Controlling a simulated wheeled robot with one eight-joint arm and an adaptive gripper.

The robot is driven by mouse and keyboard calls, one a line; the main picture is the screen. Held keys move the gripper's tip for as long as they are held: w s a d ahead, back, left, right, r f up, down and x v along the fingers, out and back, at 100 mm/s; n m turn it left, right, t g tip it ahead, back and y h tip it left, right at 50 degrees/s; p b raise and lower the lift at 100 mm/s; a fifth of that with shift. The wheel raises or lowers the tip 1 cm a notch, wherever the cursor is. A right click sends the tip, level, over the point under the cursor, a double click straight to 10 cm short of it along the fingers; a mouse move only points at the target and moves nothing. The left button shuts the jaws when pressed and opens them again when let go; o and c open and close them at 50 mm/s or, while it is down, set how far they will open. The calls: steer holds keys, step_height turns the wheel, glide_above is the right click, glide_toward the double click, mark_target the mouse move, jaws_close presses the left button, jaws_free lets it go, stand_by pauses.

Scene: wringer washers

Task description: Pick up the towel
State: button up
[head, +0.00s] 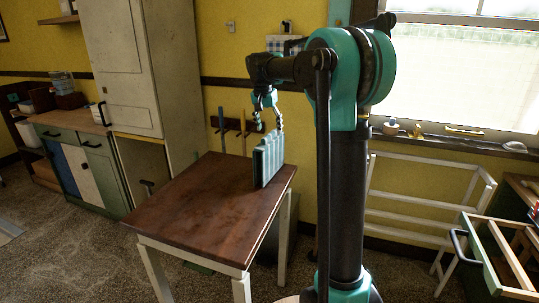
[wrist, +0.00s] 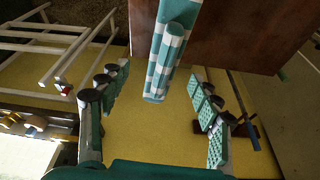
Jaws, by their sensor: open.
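The towel (head: 268,160) is a folded teal and white striped cloth standing upright near the right edge of the brown wooden tabletop (head: 205,212). My gripper (head: 268,128) is open just above the towel's top edge, pointing down. In the wrist view the towel (wrist: 164,62) shows as a checked, rolled-looking edge between and beyond the open fingers (wrist: 157,78). A gap shows on both sides of it, and neither finger visibly touches it. The towel's far side is hidden.
A white slatted rack (head: 420,195) stands right of my arm below the window. A tall cream cabinet (head: 130,65) is at the back left. Sticks (head: 243,130) hang on the yellow wall behind the table. The rest of the tabletop is bare.

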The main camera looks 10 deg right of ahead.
mark_target(270, 134)
steer(key=x, duration=0.5)
steer(key=shift+w+f, duration=0.1)
steer(key=shift+f, duration=0.15)
steer(key=x, duration=0.5)
steer(key=shift+w+a+f, duration=0.1)
steer(key=shift+w+a, duration=0.05)
steer(key=shift+w, duration=0.2)
steer(key=shift+c, duration=0.4)
jaws_close()
